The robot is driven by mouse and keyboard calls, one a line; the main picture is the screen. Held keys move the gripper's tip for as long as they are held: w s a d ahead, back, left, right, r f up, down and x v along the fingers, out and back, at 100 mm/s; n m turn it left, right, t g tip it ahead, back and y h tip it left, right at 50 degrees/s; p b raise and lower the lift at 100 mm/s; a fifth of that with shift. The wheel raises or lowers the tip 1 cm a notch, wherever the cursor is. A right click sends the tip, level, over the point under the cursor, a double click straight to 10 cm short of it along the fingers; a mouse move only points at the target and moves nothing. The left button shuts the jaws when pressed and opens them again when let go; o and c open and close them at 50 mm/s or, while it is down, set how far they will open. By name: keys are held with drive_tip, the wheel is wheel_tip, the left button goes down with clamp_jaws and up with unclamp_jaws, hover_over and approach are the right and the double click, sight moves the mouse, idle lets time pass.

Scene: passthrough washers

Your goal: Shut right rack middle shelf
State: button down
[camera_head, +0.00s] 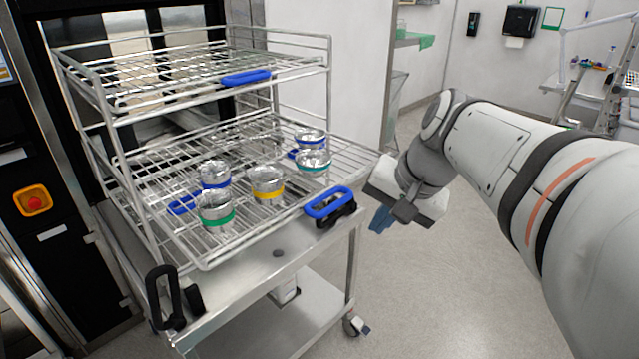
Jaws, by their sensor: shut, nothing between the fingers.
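A wire rack (330,75) stands on a steel cart in front of the dark machine opening. Its lower visible shelf (275,225) sticks out toward me, past the front of the top shelf. A blue handle (328,202) sits at this shelf's front right. Several foil-topped vessels with coloured bands, such as a yellow-banded one (267,183), stand on the shelf. My gripper (382,219) is just right of the blue handle and apart from it, in free air beside the cart. Its blue fingers are shut and empty, pointing down.
The top shelf (190,80) has its own blue handle (246,77) and sits farther back. Black handles (165,298) stick up at the front of the cart (270,265). A red button on yellow (34,201) is at left. Open floor (440,290) lies to the right.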

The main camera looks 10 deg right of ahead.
drive_tip(key=w+d+r+m+t+y+b, duration=0.2)
drive_tip(key=w+d+r+m+b, duration=0.15)
drive_tip(key=w+d+b, duration=0.2)
drive_tip(key=w+r+x, duration=0.1)
drive_tip(key=w+x, duration=0.1)
drive_tip(key=x, duration=1.1)
drive_tip(key=shift+w+m, duration=0.15)
drive_tip(key=shift+m, duration=0.3)
drive_tip(key=shift+a+r, duration=0.15)
